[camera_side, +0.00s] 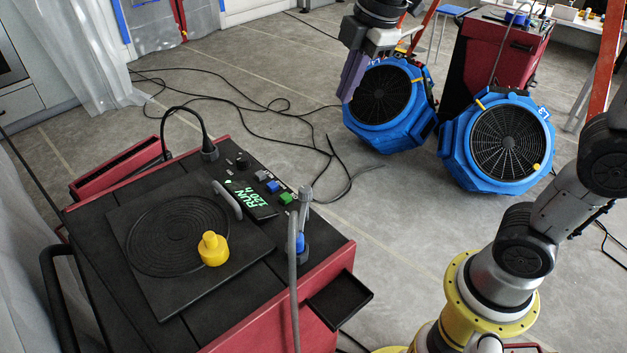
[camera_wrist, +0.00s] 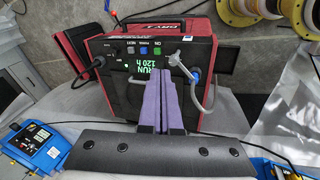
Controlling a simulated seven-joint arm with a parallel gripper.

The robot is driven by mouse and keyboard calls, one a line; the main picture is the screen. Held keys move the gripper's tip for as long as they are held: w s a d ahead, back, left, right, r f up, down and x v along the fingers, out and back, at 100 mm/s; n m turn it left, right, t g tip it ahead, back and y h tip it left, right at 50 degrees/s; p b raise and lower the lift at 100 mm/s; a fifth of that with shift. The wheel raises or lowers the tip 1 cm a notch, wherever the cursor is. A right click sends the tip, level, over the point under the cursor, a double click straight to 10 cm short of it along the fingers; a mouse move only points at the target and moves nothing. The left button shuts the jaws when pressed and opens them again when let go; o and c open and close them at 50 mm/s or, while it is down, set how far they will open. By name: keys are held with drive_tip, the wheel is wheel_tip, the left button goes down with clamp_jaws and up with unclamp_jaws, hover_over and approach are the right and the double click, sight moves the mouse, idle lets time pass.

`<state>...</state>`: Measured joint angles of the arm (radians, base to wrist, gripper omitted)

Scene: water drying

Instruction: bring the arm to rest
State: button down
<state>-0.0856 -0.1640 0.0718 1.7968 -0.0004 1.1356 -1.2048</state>
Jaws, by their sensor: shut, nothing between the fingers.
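My gripper (camera_side: 347,97) hangs in the air at the top of the side view, beyond the red and black machine's right edge and in front of a blue fan. Its purple fingers are together and hold nothing. In the wrist view the shut gripper (camera_wrist: 160,74) covers part of the machine (camera_wrist: 196,25). The machine (camera_side: 230,340) has a lit green display (camera_side: 252,197) reading "RUN 120 h". It also has a green button (camera_side: 286,198), a blue button (camera_side: 273,187) and a black knob (camera_side: 242,163). A yellow knobbed piece (camera_side: 212,249) sits on its black top plate (camera_side: 150,215).
Two blue fans (camera_side: 350,125) (camera_side: 549,140) stand on the floor, with a red cabinet (camera_side: 460,70) behind them. Black cables (camera_side: 270,110) lie across the floor. A grey hose (camera_side: 293,270) rises at the machine's right side. Open floor lies between machine and fans.

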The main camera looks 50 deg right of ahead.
drive_tip(key=s+d+f+m+t, duration=0.1)
drive_tip(key=s+f+m, duration=0.3)
drive_tip(key=s+m, duration=0.3)
drive_tip(key=s+d+f+m+t, duration=0.1)
drive_tip(key=s+d+f+m, duration=0.1)
drive_tip(key=s+m, duration=0.5)
drive_tip(key=s+f, duration=0.1)
drive_tip(key=s, duration=0.2)
drive_tip(key=shift+s+f+m, duration=0.15)
drive_tip(key=shift+f+m, duration=0.2)
drive_tip(key=shift+m, duration=0.05)
